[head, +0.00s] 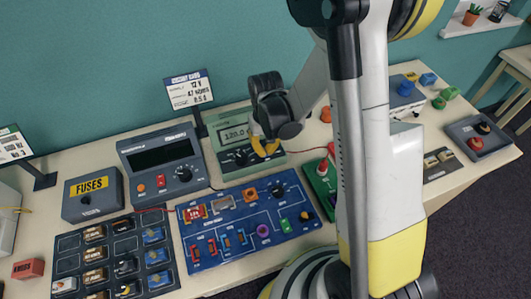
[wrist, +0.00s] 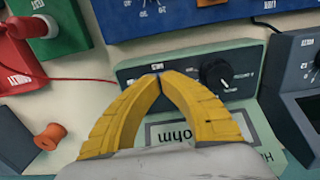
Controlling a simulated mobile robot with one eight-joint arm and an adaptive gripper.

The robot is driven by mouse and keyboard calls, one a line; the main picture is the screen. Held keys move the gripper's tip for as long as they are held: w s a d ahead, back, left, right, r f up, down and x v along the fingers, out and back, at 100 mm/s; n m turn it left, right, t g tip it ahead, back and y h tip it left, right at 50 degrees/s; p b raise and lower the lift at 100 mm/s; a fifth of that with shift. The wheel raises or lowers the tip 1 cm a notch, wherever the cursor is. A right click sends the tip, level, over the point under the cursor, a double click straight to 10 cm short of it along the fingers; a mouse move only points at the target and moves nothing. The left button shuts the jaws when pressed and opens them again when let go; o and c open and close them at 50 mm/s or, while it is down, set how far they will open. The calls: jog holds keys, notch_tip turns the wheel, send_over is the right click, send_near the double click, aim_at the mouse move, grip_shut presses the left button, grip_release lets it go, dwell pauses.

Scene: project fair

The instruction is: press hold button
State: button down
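The green meter (head: 222,118) stands on the table, its display reading about 120.0, with a black dial on its front. In the wrist view the meter (wrist: 255,98) appears upside down, with its dial (wrist: 216,73) right of my fingers and "ohm" on its screen. My gripper (wrist: 160,74) has its yellow fingertips together with nothing visible between them. The tips are over the meter's front panel by small labels; a small dark-blue spot shows at them. The hold button cannot be made out and may be hidden by the tips. In the head view my gripper (head: 265,150) covers the meter's right front; contact cannot be told.
A dark power supply (head: 163,163) stands left of the meter. A red wire (wrist: 60,79) runs beside the meter. An orange spool (wrist: 50,136) is nearby.

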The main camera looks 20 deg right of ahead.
jog(key=shift+f+b, duration=0.3)
jog(key=shift+f, duration=0.05)
notch_tip(320, 180, up, 10)
jog(key=p, duration=0.6)
dwell(0.6)
dwell(0.4)
